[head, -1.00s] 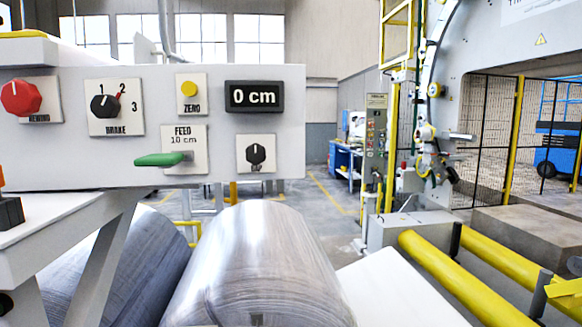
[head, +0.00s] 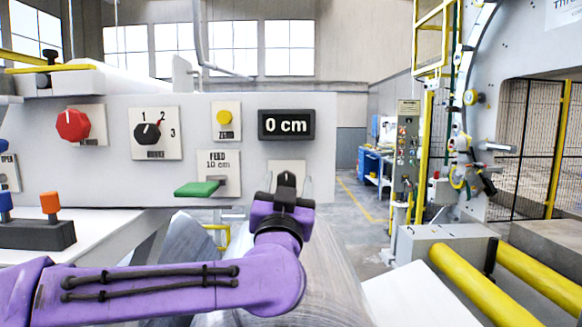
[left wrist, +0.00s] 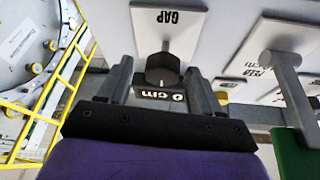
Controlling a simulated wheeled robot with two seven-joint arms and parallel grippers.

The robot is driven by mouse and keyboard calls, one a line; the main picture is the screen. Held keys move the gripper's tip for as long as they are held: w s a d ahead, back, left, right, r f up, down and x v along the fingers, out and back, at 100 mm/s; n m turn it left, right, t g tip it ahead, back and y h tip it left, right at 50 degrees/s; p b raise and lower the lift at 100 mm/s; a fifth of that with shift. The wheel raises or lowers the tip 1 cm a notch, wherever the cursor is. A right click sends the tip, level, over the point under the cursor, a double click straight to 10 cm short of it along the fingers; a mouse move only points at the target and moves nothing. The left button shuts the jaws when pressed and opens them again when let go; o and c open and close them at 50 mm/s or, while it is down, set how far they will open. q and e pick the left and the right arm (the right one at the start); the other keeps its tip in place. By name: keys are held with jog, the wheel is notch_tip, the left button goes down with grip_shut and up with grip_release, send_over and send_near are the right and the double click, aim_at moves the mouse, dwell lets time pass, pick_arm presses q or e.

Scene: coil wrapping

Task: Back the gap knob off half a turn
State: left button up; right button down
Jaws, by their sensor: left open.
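The gap knob is a small black knob on a pale plate (head: 287,167), low on the grey panel below the display; in the head view my gripper covers most of it. In the left wrist view the black knob (left wrist: 162,70) stands on its plate (left wrist: 165,30), whose GAP lettering is upside down. My left gripper (head: 287,187), on a purple arm, faces the panel. Its jaws (left wrist: 158,84) are open with one finger on each side of the knob, and gaps show between fingers and knob. My right gripper is not in view.
The panel also carries a display (head: 286,125) reading 0 cm, a green feed lever (head: 197,189) left of my gripper, a yellow zero button (head: 224,117), a brake knob (head: 147,134) and a red knob (head: 73,125). A large metallic roll (head: 338,265) lies below.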

pick_arm(q)
jog(key=shift+x, duration=1.05)
jog(key=shift+a+f, duration=0.1)
jog(key=shift+a, duration=0.1)
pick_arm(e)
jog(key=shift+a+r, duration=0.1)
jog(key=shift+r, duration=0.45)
